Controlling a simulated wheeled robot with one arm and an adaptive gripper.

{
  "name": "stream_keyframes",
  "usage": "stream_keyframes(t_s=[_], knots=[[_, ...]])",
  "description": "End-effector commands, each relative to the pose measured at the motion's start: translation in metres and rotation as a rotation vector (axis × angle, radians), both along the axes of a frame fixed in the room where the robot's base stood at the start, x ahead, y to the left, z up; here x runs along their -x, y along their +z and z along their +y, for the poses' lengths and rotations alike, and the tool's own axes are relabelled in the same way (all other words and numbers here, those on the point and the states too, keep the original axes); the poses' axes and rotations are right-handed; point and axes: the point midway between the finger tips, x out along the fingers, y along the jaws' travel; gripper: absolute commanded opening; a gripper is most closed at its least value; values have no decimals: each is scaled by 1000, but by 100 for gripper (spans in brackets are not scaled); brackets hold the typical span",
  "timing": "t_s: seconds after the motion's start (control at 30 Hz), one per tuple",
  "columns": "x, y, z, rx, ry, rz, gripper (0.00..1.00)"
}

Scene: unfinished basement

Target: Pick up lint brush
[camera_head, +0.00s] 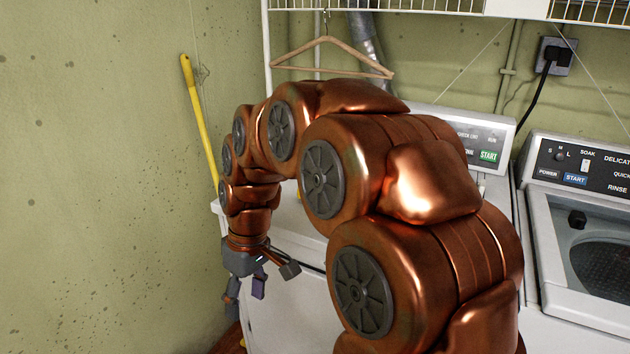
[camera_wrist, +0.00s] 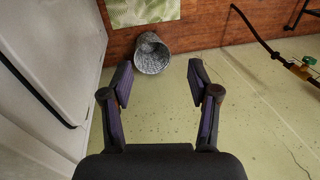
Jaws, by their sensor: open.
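I cannot make out a lint brush in either view. My gripper (camera_head: 250,292) hangs at the end of my bent copper arm, beside the left front of the white dryer (camera_head: 285,315) and close to the green wall. In the wrist view my gripper (camera_wrist: 160,80) is open, with its two dark fingers apart and nothing between them. Past the fingertips there is a grey ribbed metal cylinder (camera_wrist: 152,55) near the brown floor. My arm hides much of the dryer top in the head view.
A washer (camera_head: 590,250) stands at the right. A wooden hanger (camera_head: 335,57) hangs from the wire shelf (camera_head: 400,5). A yellow pole (camera_head: 198,115) leans on the wall. The wrist view shows a green patterned piece (camera_wrist: 140,10) and a dark rod (camera_wrist: 255,30).

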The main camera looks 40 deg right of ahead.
Motion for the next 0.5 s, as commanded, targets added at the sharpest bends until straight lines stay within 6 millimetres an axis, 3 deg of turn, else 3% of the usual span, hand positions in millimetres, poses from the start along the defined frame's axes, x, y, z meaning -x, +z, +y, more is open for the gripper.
stream_keyframes(t_s=[0.03,0.2,0.33,0.5], knots=[[-18,21,-19,-16,4,-29,60],[-67,57,-87,-40,42,-151,60],[-92,80,-153,-33,59,-241,60],[-104,101,-238,4,74,-339,60]])
